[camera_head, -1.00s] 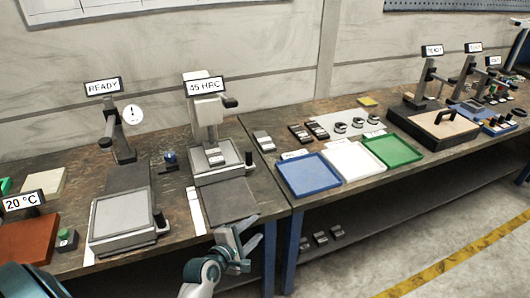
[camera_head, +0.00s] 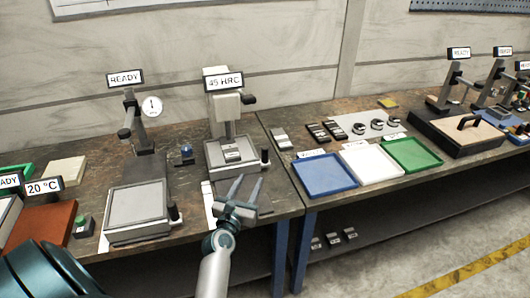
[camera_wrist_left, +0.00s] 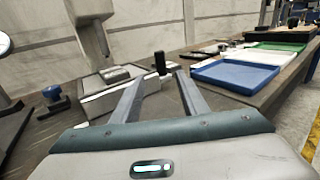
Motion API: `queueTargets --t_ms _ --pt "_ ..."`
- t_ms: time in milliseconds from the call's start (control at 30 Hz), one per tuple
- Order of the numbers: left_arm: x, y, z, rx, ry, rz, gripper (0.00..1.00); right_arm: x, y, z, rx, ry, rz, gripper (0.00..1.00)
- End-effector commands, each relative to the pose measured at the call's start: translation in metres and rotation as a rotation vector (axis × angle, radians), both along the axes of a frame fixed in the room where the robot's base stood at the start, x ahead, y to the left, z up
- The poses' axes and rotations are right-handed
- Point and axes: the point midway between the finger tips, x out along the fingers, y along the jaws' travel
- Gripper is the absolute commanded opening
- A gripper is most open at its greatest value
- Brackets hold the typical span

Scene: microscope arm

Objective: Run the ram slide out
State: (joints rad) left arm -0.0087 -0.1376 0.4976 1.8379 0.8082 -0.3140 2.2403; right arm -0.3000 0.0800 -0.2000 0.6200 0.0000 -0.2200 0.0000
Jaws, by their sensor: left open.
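The grey hardness tester (camera_head: 224,105) with a "45 HRC" sign stands behind my left gripper (camera_head: 248,182). A vertical ram-like part hangs above its low base (camera_head: 215,162), where a small grey block (camera_head: 232,155) lies. A black knob (camera_head: 264,157) stands upright at the base's right front; it shows in the left wrist view (camera_wrist_left: 160,62) between and beyond the fingertips. My left gripper is open and empty, its fingers pointing towards the base's front, apart from the knob. I cannot tell which part is the ram slide. My right gripper is not in view.
A "READY" stand with a dial (camera_head: 151,107) and a grey plate (camera_head: 137,207) is at left. A blue knob (camera_head: 186,150) stands between the machines. Blue (camera_head: 324,190), white and green trays lie at right. The bench's front edge is below my gripper.

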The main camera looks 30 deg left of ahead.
Motion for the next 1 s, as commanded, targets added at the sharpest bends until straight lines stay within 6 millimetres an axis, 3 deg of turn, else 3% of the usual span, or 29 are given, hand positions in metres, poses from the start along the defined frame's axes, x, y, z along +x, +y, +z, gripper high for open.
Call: queueTargets --t_ms 367,567,1000 --pt "0.001 0.000 0.000 0.000 -0.001 0.000 0.40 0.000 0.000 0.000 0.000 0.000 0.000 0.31" --pt "0.012 0.003 0.002 0.002 -0.003 0.000 0.40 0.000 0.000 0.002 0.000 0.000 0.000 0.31" --pt "0.077 0.022 0.002 0.003 0.000 -0.001 0.40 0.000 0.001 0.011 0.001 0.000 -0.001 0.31"
